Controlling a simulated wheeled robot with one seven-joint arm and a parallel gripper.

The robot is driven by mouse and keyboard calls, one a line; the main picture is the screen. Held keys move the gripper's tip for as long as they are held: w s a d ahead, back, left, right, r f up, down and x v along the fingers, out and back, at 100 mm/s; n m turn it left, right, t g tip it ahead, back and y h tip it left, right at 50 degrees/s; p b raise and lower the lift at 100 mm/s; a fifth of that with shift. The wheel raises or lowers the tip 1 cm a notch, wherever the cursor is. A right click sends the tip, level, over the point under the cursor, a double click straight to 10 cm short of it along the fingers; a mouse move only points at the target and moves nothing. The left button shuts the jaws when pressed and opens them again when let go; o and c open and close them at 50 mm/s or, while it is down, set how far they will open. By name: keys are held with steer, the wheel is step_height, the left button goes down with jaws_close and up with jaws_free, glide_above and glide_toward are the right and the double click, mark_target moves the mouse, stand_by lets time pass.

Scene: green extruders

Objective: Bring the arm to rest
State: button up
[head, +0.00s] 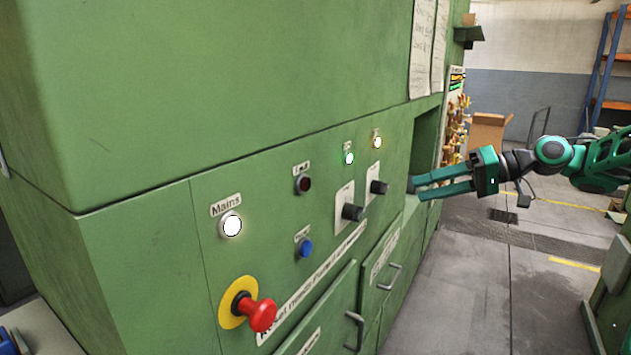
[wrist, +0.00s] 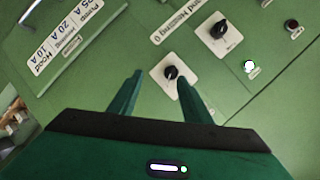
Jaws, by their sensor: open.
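My gripper (head: 416,189) is at the right of the green machine's front, its two long green fingers apart and pointing left at the panel. It also shows in the wrist view (wrist: 160,78), with nothing held. There a black rotary knob (wrist: 172,74) on a white plate appears by the right fingertip. Whether the finger touches it I cannot tell. My arm (head: 553,153) reaches in from the right edge of the head view.
The green panel carries a red emergency button (head: 263,315), a lit Mains button (head: 231,226), a blue button (head: 305,248) and two black knobs (head: 352,212). Door handles (head: 390,277) stick out below. A cardboard box (head: 490,130) stands behind. Grey floor (head: 470,290) below my arm is clear.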

steer(key=s+f+m+g+h, duration=0.1)
steer(key=s+f+m+h, duration=0.2)
steer(key=s+f+h, duration=0.65)
steer(key=s+d+f+m+g+h, duration=0.1)
steer(key=s+d+f, duration=0.1)
steer(key=s, duration=0.4)
steer(key=s+d+f+m+g+h, duration=0.1)
steer(key=s+d+f+m, duration=0.1)
steer(key=s+d, duration=0.2)
steer(key=s, duration=0.3)
steer(key=shift+s+f+m, duration=0.15)
steer(key=shift+s+m, duration=0.15)
steer(key=s+d+f+m, duration=0.1)
steer(key=s, duration=0.3)
steer(key=s+d+g, duration=0.1)
steer(key=s, duration=0.4)
steer(key=s+d+f+m+h, duration=0.1)
steer(key=s, duration=0.3)
steer(key=shift+s+f+m+g, duration=0.3)
steer(key=shift+s+f+g, duration=0.05)
steer(key=shift+s+g, duration=0.05)
steer(key=shift+c, duration=0.2)
